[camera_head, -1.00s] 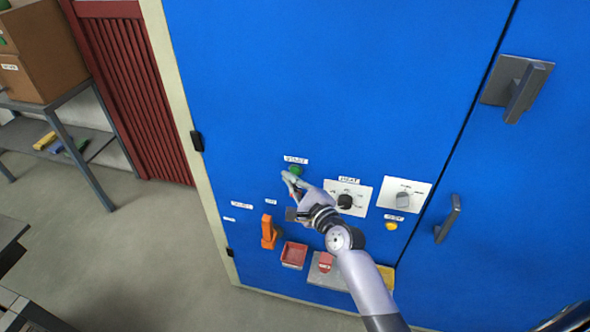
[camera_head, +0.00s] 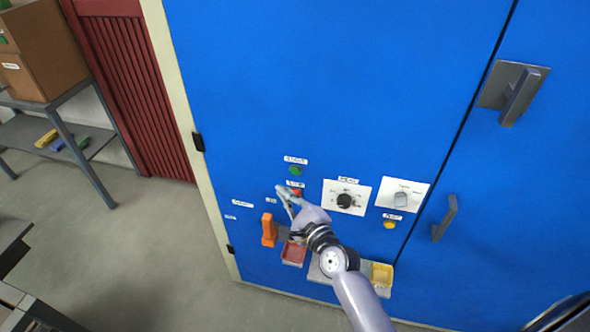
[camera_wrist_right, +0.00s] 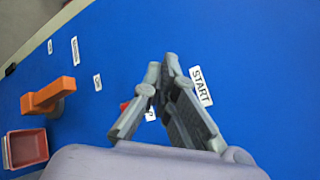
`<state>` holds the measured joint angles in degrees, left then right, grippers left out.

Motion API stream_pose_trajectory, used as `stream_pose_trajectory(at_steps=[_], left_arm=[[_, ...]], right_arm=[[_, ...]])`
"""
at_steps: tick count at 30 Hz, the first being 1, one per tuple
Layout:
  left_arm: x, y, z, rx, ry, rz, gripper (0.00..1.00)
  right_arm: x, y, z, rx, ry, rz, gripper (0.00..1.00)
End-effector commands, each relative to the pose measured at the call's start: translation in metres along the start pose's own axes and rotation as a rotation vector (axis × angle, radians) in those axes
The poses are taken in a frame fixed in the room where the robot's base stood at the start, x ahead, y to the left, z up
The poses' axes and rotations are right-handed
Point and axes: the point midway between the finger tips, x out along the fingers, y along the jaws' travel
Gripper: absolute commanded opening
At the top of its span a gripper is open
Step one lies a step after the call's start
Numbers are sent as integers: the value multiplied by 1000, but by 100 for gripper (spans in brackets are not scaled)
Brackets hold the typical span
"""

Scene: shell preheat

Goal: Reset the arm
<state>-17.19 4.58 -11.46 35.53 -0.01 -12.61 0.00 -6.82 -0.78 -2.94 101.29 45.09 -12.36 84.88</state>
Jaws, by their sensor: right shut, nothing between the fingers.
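My right gripper (camera_head: 281,190) is shut and empty in the head view. It is in front of the blue cabinet panel (camera_head: 300,80), just left of the red button (camera_head: 297,192) and below the green START button (camera_head: 295,170). In the right wrist view its fingertips (camera_wrist_right: 170,60) meet beside the START label (camera_wrist_right: 201,86). The red button (camera_wrist_right: 125,105) is partly hidden behind a finger there. I cannot tell whether the fingers touch the panel. My left gripper is not in view.
An orange lever (camera_head: 268,230) and a red tray (camera_head: 293,254) are below the gripper. A black dial (camera_head: 344,201), a grey dial (camera_head: 401,200) and a yellow button (camera_head: 389,224) are to the right. A grey handle (camera_head: 444,218) projects from the panel. A shelf with boxes stands left.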

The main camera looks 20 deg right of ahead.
Motion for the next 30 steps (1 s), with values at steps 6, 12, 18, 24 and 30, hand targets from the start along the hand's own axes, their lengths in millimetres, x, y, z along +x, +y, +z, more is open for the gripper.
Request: stream_pose_trajectory(at_steps=[6,12,18,24,30], left_arm=[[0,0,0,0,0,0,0],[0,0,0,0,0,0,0],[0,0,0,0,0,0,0],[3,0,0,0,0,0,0],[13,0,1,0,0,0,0]], right_arm=[[0,0,0,0,0,0,0],[0,0,0,0,0,0,0],[0,0,0,-1,0,0,0],[-1,15,-12,-43,20,27,0],[-18,109,-82,-339,116,216,0]])
